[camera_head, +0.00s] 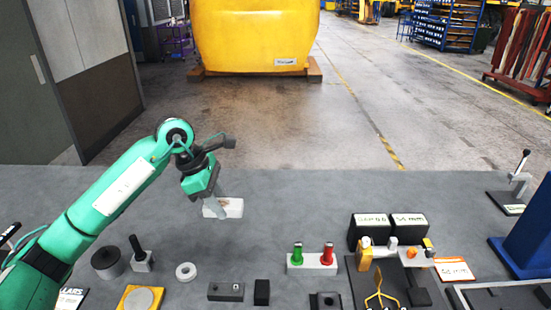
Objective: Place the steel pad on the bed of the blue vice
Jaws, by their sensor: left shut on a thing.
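My left gripper (219,212) reaches in from the left and points down over the grey table. It is shut on a pale, flat rectangular block (236,207) with a brownish mark on top. This may be the steel pad, but I cannot tell for sure. Whether the block touches the table is unclear. A large blue body (532,232) stands at the right edge, cut off by the frame. It may be the blue vice; its bed cannot be made out. My right gripper is not in view.
A block with green and red pegs (312,261), black weights (370,228) and a black board with a yellow tool (380,290) stand toward the right front. A dark cylinder (107,262) and white ring (186,272) lie front left. The table's back middle (330,192) is clear.

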